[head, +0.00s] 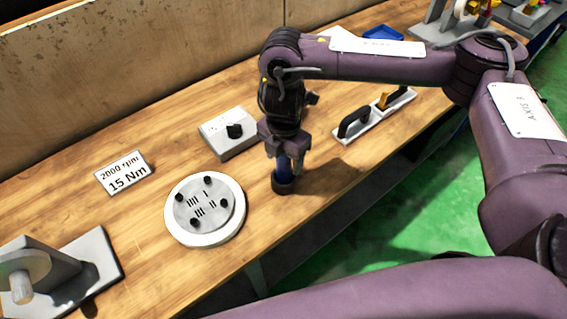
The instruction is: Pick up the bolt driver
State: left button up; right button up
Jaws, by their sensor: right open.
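My left gripper is not in view.
A white round plate (236,226) with several black knobs is left of the driver. A grey box with a black knob (235,131) stands behind. A sign (124,173) and grey fixture (75,262) are farther left.

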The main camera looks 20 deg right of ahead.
jog(key=c, duration=1.1)
jog(key=shift+o, duration=0.2)
jog(key=shift+r, duration=0.1)
